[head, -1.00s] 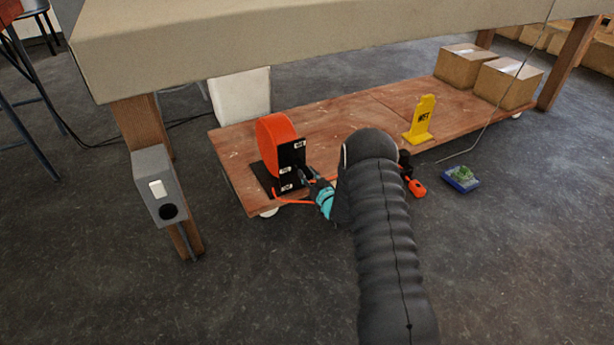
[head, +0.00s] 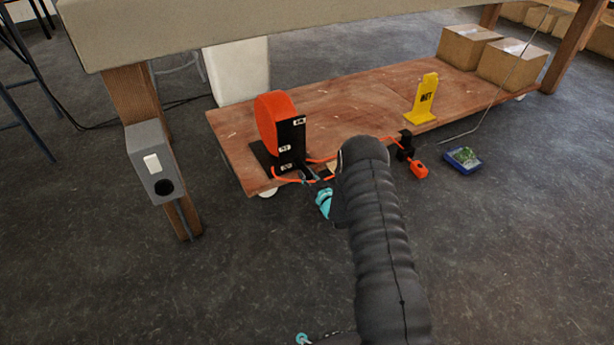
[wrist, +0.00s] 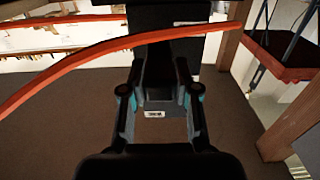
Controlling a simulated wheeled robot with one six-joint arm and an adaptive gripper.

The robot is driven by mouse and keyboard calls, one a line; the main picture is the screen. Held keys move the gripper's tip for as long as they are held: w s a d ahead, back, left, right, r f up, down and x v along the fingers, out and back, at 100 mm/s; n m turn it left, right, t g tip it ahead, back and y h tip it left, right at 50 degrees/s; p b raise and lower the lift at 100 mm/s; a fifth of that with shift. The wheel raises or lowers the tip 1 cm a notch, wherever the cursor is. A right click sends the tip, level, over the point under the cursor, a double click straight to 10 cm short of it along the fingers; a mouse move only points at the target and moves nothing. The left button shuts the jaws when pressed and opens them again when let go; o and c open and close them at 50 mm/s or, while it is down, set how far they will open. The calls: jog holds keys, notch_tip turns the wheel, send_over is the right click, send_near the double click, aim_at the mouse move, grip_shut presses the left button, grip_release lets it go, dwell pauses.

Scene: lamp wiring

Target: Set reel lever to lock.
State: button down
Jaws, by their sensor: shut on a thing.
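The orange cable reel (head: 274,118) stands near the left front of the low wooden platform. Its black plate (head: 292,134) carries several small white labels, too small to read. My gripper (head: 308,174) is at the lower front of this plate, by the lowest label. The orange cable (wrist: 100,46) crosses the wrist view close to the fingers.
The orange cable runs right to a black holder (head: 405,146) and an orange connector (head: 419,169). A yellow sign (head: 423,100) and boxes (head: 512,62) stand on the platform (head: 345,112). The table edge (head: 250,32) overhangs. A grey switch box (head: 154,163) is on the left leg.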

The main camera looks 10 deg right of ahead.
jog(key=c, duration=0.9)
grip_release()
jog(key=shift+f, duration=0.35)
jog(key=shift+o, duration=0.3)
jog(key=shift+r, duration=0.1)
jog(key=v, duration=1.2)
jog(key=shift+r, duration=0.1)
